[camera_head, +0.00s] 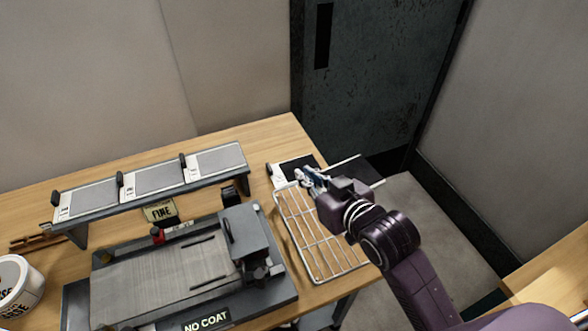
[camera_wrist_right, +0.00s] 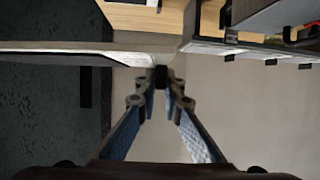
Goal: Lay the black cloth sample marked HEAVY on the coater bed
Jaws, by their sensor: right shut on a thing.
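My right gripper (camera_head: 312,180) is shut on a thin black sample with white edges (camera_head: 298,168), above the far end of the wire rack, near the table's right edge. In the right wrist view, the fingertips (camera_wrist_right: 160,82) pinch the sample's pale edge (camera_wrist_right: 70,48). The gripper covers part of the sample, and I cannot read a HEAVY mark on it. The coater bed (camera_head: 150,278) is a flat, streaked grey plate at the front left, with a dark grey block (camera_head: 245,235) at its right end. My left gripper is not in view.
A raised shelf (camera_head: 155,192) behind the coater carries grey samples with white labels. A FINE sign (camera_head: 160,212) and NO COAT sign (camera_head: 206,321) stand by the coater. The wire rack (camera_head: 322,238) looks empty. A white tub (camera_head: 18,285) is at far left.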

